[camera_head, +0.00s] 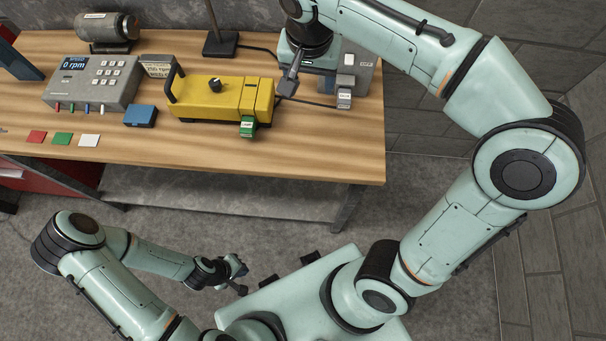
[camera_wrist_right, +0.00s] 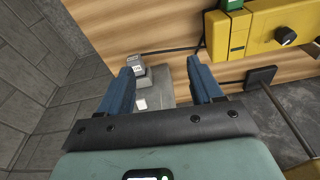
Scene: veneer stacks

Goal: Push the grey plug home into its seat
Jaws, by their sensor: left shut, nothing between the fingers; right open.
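The grey plug (camera_head: 344,94) with a small white label sits at the front of a grey box (camera_head: 364,72) near the table's right end. In the right wrist view the plug (camera_wrist_right: 135,65) sticks out from the grey box, close beside the left finger; how deep it sits I cannot tell. My right gripper (camera_head: 288,84) hangs over the table between the yellow unit and the grey box, open and empty; both its blue fingers (camera_wrist_right: 162,66) show in the wrist view. The arm partly hides the box. My left gripper (camera_head: 238,270) is shut and empty, low in front of the table.
A yellow unit (camera_head: 205,98) with a green plug (camera_head: 248,127) stands left of the grey box. A meter (camera_head: 95,82), a blue block (camera_head: 140,116) and coloured tiles (camera_head: 62,139) are further left. A dark stand (camera_head: 220,43) is behind. The table's front right is clear.

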